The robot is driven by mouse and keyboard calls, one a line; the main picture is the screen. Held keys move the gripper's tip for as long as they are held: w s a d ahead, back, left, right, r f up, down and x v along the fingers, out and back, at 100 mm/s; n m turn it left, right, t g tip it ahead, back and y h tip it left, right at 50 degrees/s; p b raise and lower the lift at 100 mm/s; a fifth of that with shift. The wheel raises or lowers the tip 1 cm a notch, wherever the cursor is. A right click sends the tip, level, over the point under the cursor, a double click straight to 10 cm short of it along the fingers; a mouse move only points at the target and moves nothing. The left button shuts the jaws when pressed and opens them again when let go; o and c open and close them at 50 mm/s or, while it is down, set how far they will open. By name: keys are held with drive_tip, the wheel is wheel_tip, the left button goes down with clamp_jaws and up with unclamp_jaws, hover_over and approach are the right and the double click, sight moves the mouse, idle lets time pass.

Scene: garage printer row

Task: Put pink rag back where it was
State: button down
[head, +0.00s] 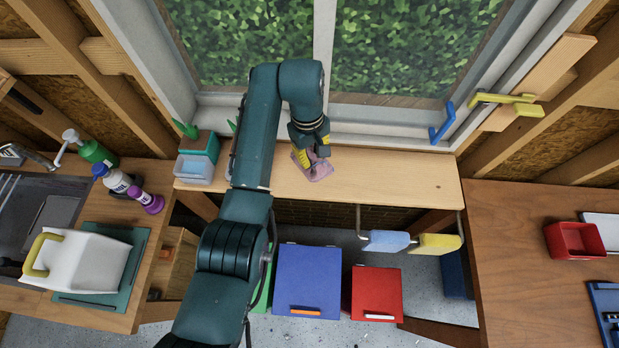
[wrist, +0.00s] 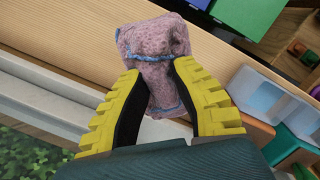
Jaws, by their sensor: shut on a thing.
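The pink rag (head: 318,169) is a crumpled cloth with blue edging, at the wooden sill shelf (head: 400,178) below the window. My gripper (head: 312,160) points down at it with yellow fingers. In the wrist view my gripper (wrist: 155,85) is shut on the pink rag (wrist: 155,50), which bulges out beyond the fingertips. I cannot tell whether the rag's underside touches the shelf.
A blue rag (head: 387,240) and a yellow rag (head: 436,243) hang on a rail under the shelf. A clear tub (head: 195,169) and a teal planter (head: 203,145) stand at the shelf's left end. The shelf's right half is clear. Blue (head: 307,280) and red (head: 376,292) bins stand below.

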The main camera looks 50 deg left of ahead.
drive_tip(key=shift+s+a+f+n, duration=0.1)
drive_tip(key=shift+a+f+n, duration=0.15)
drive_tip(key=shift+a, duration=0.15)
drive_tip(key=shift+s+a+f+n, duration=0.1)
drive_tip(key=shift+a+n, duration=0.15)
drive_tip(key=shift+a, duration=0.1)
wheel_tip(320, 180, down, 9)
drive_tip(key=shift+w+d+r, duration=0.1)
drive_tip(key=shift+r, duration=0.05)
drive_tip(key=shift+f, duration=0.2)
drive_tip(key=c, duration=1)
unclamp_jaws()
drive_tip(key=shift+r, duration=0.15)
drive_tip(key=r, duration=0.4)
drive_tip(key=a+r, duration=0.1)
drive_tip(key=r, duration=0.7)
drive_tip(key=shift+a, duration=0.25)
